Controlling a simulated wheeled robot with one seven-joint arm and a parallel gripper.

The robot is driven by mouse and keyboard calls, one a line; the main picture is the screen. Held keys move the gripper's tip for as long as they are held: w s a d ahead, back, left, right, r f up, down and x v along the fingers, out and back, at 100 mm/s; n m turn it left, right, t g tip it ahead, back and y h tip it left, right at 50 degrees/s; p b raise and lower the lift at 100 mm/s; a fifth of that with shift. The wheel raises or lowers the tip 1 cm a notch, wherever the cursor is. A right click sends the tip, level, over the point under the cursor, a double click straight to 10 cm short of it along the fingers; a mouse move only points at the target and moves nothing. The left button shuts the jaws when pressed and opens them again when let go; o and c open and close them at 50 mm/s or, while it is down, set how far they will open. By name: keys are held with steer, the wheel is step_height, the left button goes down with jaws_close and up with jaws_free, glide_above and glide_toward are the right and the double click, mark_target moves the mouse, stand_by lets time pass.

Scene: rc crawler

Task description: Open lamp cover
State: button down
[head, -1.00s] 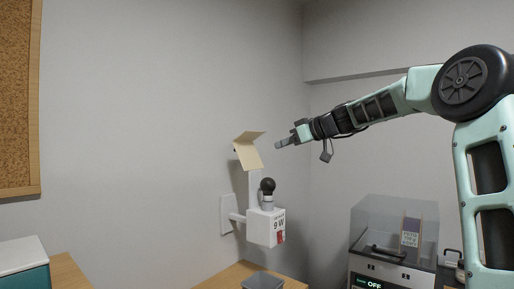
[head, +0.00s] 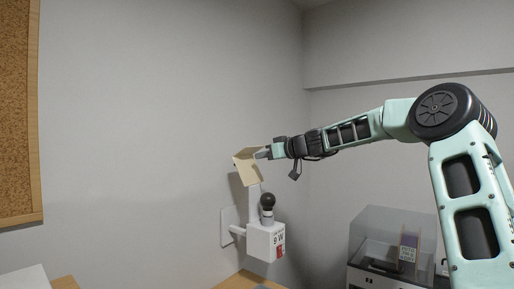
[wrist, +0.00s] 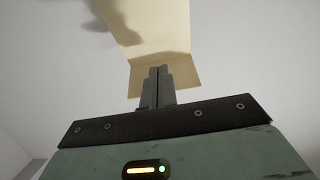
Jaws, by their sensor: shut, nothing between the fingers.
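The lamp cover (head: 246,168) is a cream folded panel at the top of the wall lamp, tilted up above the dark bulb (head: 267,201). The lamp's white base box (head: 265,240) sits below the bulb on a wall bracket. My gripper (head: 262,154) is shut and empty, with its tips at the right side of the cover. In the wrist view the shut fingers (wrist: 158,72) overlap the cream cover (wrist: 155,30). I cannot tell whether they touch it.
A clear-lidded machine (head: 390,240) stands at the lower right. A cork board (head: 18,110) hangs on the left wall. A wooden tabletop (head: 240,280) lies below the lamp. The air around the lamp is free of other objects.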

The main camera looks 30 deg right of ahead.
mark_target(244, 159)
steer(key=p+x, duration=0.1)
steer(key=x, duration=0.1)
steer(key=shift+w+a+f, duration=0.1)
steer(key=shift+w, duration=0.25)
steer(key=shift+w+a+f+b, duration=0.2)
steer(key=shift+w+b, duration=0.15)
steer(key=shift+b, duration=0.4)
steer(key=shift+w+a+r+p, duration=0.1)
steer(key=shift+w+r+p, duration=0.15)
steer(key=shift+r+p, duration=0.1)
steer(key=shift+w+r+p, duration=0.15)
steer(key=shift+w+p, duration=0.05)
steer(key=shift+p, duration=0.4)
steer(key=shift+w+a+g+p, duration=0.1)
steer(key=shift+g+p, duration=0.3)
steer(key=shift+p, duration=0.2)
steer(key=shift+f, duration=0.25)
